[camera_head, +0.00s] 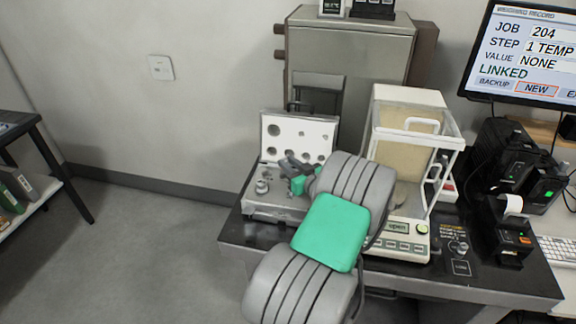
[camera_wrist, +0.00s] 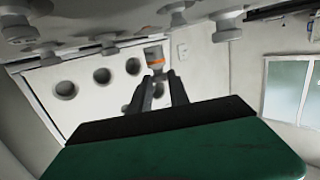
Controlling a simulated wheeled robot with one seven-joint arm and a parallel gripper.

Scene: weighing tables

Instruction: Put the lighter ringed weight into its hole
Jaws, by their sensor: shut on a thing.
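In the wrist view my gripper (camera_wrist: 156,86) is shut on a small silvery weight with an orange ring (camera_wrist: 154,58). The weight's far end is close to the other weights and the case; I cannot tell whether it touches. In the head view my gripper (camera_head: 285,165) is over the open weight case (camera_head: 272,212), and the held weight cannot be made out. The raised white lid panel (camera_head: 318,131) has several round holes; they also show in the wrist view (camera_wrist: 102,75). I cannot make out a second ringed weight.
Several plain weights (camera_head: 262,187) stand in the case, also seen in the wrist view (camera_wrist: 228,25). A glass-sided balance (camera_head: 407,243) stands right of the case on the dark table (camera_head: 510,281). A grey cabinet (camera_head: 345,48) is behind. The monitor (camera_head: 525,50) is at right.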

